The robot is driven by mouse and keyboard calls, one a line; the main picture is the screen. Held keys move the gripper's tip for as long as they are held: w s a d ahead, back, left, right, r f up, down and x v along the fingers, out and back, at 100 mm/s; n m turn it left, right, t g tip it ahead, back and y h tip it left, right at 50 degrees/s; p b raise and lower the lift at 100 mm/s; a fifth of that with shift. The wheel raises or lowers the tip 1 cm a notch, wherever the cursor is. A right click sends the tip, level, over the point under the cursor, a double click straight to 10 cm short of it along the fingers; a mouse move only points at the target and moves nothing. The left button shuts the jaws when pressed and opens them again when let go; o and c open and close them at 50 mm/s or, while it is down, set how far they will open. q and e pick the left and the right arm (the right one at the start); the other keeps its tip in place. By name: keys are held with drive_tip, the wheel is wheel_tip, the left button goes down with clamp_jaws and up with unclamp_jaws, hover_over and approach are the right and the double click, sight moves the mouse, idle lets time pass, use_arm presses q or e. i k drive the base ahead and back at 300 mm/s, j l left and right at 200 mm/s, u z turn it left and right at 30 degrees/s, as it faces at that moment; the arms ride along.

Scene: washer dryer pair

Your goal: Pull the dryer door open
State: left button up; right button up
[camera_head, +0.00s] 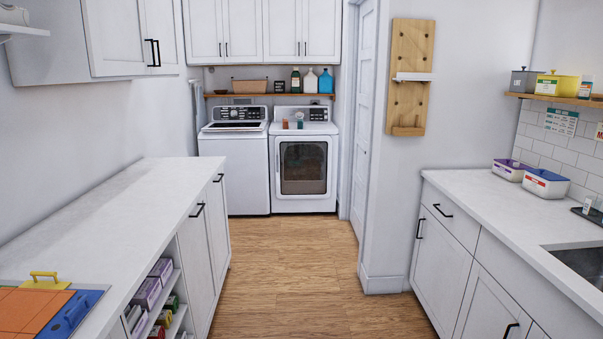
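The dryer (303,203) is the white front-loading machine at the far end of the room. Its door (303,167), with a dark window, faces me and looks closed. A thin upright handle shows along the door's left side. The washer (235,170), a white top-loading machine, stands directly left of the dryer. Neither of my grippers shows in this view. The dryer is well ahead of me, past the wooden floor between the counters.
The wooden floor (290,260) is clear up to the dryer. A white counter (130,205) runs along the left. A wall corner (383,282) juts in at the right, before the right-hand counter (490,205). Small bottles (299,124) stand on the dryer.

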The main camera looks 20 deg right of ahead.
sight(303, 163)
drive_tip(key=i+l+z, duration=0.2)
drive_tip(key=i, duration=0.25)
drive_tip(key=i+z, duration=0.15)
drive_tip(key=i, duration=0.35)
drive_tip(key=i+l, duration=0.15)
drive_tip(key=i, duration=2.2)
drive_tip(key=i+l, duration=0.15)
drive_tip(key=i, duration=2.2)
drive_tip(key=l+z, duration=0.05)
drive_tip(key=l, duration=0.1)
